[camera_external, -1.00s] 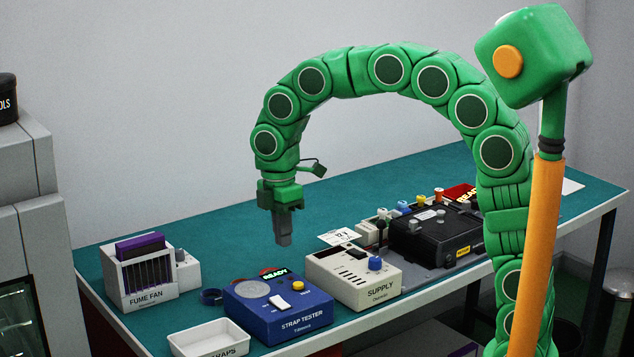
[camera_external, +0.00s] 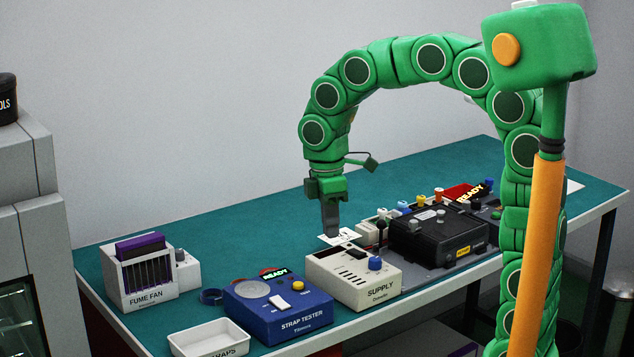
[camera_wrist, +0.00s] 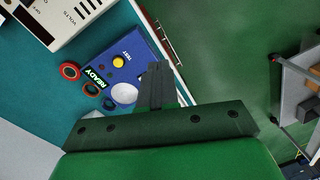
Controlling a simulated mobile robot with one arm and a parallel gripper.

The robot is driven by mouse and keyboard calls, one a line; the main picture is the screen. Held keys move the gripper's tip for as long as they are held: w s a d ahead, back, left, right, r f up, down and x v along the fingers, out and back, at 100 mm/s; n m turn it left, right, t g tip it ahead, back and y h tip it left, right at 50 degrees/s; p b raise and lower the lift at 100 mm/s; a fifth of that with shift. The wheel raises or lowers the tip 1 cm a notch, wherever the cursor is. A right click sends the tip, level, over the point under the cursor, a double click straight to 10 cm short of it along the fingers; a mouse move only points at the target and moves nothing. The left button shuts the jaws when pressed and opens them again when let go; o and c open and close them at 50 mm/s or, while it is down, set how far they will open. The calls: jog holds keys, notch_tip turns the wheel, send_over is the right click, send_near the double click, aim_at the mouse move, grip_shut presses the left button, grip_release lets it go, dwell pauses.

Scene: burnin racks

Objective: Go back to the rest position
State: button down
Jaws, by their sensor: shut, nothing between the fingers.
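My gripper (camera_external: 332,232) hangs from the curved green arm with its fingers pointing down. It is shut and empty, above the teal bench (camera_external: 225,232), near the white card and behind the supply box in the external view. In the wrist view my gripper's closed fingers (camera_wrist: 157,72) show dark against the bench edge and the blue strap tester.
The blue strap tester (camera_external: 265,322), supply box (camera_external: 340,285), fume fan (camera_external: 150,292), white tray (camera_external: 210,342) and black case (camera_external: 425,245) stand along the bench. A white card (camera_external: 350,237) lies behind the supply box. The back left of the bench is clear.

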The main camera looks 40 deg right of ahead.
jog(key=s+d+f+m, duration=0.1)
jog(key=s+d+m, duration=0.6)
jog(key=s, duration=0.5)
jog(key=s+d+f+m, duration=0.2)
jog(key=s+d+m, duration=0.5)
jog(key=s+d, duration=0.3)
jog(key=shift+s+f+g, duration=0.15)
jog(key=shift+s+g, duration=0.15)
jog(key=shift+s, duration=0.6)
